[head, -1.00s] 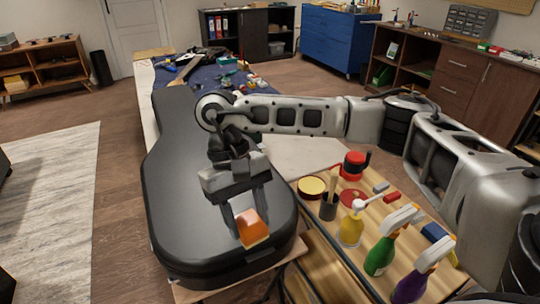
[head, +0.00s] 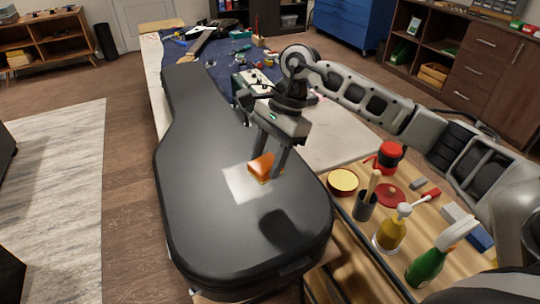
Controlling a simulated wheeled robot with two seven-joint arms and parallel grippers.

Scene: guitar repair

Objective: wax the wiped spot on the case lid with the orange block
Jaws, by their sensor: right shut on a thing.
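The black guitar case (head: 205,135) lies closed, with its wide end toward me. A pale, bright square spot (head: 238,185) shows on its lid. My right gripper (head: 269,170) points down over the lid, shut on the orange block (head: 262,165). The block is at the upper right edge of the pale spot, covering part of it. It is at or just above the lid; I cannot tell whether it touches. My left gripper is not in view.
A wooden side table on the right holds an open yellow tin (head: 342,182), its red lid (head: 390,194), a dark cup with a brush (head: 366,200), a yellow bottle (head: 392,230) and a green spray bottle (head: 428,266). A cluttered blue mat (head: 213,49) lies behind the case.

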